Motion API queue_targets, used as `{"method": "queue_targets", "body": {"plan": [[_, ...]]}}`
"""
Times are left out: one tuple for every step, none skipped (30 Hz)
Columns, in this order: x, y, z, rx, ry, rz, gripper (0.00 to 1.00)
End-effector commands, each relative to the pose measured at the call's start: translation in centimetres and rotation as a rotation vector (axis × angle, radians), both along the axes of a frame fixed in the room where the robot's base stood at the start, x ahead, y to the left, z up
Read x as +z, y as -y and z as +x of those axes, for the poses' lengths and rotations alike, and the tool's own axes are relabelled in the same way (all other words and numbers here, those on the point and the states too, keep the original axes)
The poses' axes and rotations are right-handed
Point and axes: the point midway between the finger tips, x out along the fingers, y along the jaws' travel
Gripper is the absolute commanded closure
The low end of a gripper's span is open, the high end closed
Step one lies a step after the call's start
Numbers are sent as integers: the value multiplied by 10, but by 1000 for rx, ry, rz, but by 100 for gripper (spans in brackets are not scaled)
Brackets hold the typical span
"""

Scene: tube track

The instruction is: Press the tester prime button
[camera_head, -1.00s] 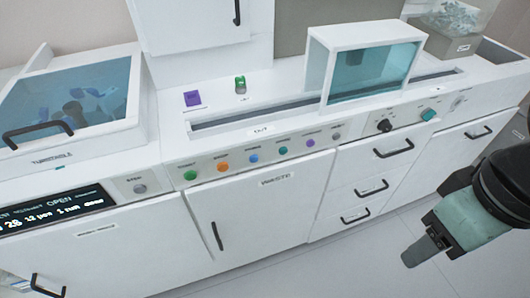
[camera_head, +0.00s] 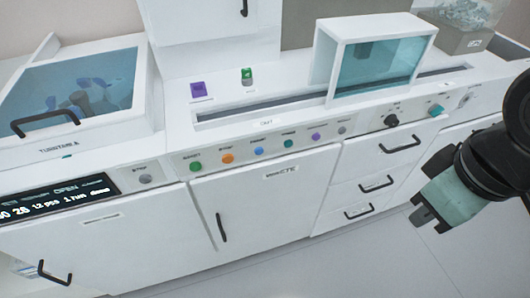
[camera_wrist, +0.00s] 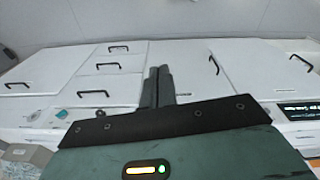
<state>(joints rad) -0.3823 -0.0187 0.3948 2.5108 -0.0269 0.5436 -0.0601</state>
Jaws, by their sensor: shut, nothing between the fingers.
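A row of small round buttons sits on the sloped front panel of the white counter: green (camera_head: 195,166), orange (camera_head: 228,158), blue (camera_head: 259,151), teal (camera_head: 289,145), purple (camera_head: 316,137) and grey (camera_head: 342,130). Their labels are too blurred to tell surely which one is prime. My gripper (camera_head: 424,214) is shut and empty, to the right of the row and in front of the drawers, apart from the panel. In the wrist view its fingers (camera_wrist: 157,86) are together, and the cabinet fronts show beyond them.
A teal-windowed box (camera_head: 375,65) stands over the slot in the counter. A dark knob (camera_head: 391,120) and a teal knob (camera_head: 436,111) are on the right panel. Drawer handles (camera_head: 377,184) stick out below. A grey stop button (camera_head: 145,179) and a lit display (camera_head: 55,200) are at left.

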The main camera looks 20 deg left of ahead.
Motion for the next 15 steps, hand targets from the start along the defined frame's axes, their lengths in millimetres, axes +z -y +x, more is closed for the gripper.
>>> {"method": "queue_targets", "body": {"plan": [[-8, -10, 16, 86, 33, 3, 100], [-11, -17, 26, 144, 58, 8, 100], [-17, -28, 39, 229, 95, 17, 100], [-21, -37, 49, 298, 122, 27, 100], [-25, -46, 58, 366, 149, 38, 100], [-31, -60, 69, 456, 183, 57, 100], [-35, -70, 77, 522, 208, 73, 100], [-39, -80, 83, 589, 232, 90, 100], [-45, -95, 91, 677, 263, 115, 100], [-49, -105, 95, 741, 286, 137, 100], [-53, -116, 99, 802, 307, 158, 100], [-58, -129, 103, 878, 334, 188, 100], [-62, -138, 105, 933, 353, 209, 100], [-64, -147, 106, 984, 372, 232, 100], [-68, -157, 108, 1044, 395, 260, 100]]}}
